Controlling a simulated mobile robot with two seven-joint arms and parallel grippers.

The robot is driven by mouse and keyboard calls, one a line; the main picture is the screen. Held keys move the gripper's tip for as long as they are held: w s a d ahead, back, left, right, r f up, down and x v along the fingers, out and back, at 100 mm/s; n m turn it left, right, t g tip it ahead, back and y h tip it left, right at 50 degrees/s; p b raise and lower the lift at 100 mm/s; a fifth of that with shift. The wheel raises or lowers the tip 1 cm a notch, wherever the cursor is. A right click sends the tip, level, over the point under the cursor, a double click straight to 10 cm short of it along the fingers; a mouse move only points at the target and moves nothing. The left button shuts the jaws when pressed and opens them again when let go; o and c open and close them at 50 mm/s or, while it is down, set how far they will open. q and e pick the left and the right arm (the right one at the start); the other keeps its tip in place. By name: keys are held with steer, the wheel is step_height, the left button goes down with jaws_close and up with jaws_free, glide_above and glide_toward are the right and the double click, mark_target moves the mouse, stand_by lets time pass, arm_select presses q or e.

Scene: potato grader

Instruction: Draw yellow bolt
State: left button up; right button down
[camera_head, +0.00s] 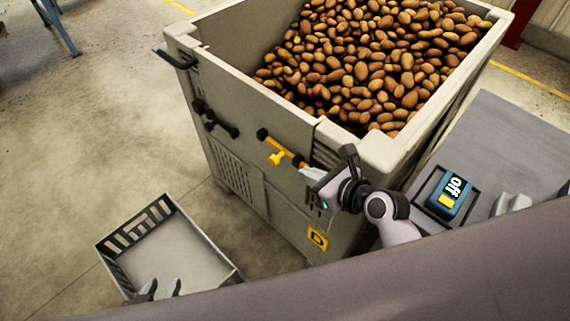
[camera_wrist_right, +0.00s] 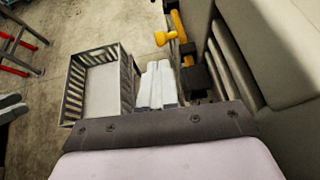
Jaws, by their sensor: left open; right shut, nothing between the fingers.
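The yellow bolt (camera_head: 279,157) is a rod with a knob, held in black brackets on the front wall of the grey potato bin (camera_head: 222,97). It also shows at the top of the right wrist view (camera_wrist_right: 165,37). My right gripper (camera_head: 307,172) is just right of and below the bolt, close to the bin wall. Its pale fingers (camera_wrist_right: 158,68) are shut and empty, apart from the bolt's knob. My left gripper (camera_head: 161,289) is open and empty at the bottom left, at the near side of the crate, partly cut off by my body.
A grey slatted crate (camera_head: 181,247) stands empty on the floor left of the bin. A black bolt (camera_head: 214,118) and a black handle (camera_head: 176,60) are on the bin wall. A blue device reading "off" (camera_head: 449,194) lies on a grey surface at right.

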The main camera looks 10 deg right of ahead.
mark_target(278, 161)
arm_select(q)
steer(key=shift+f+b, duration=0.65)
steer(key=shift+f, duration=0.15)
arm_select(e)
steer(key=x, duration=0.9)
steer(key=shift+w+a, duration=0.1)
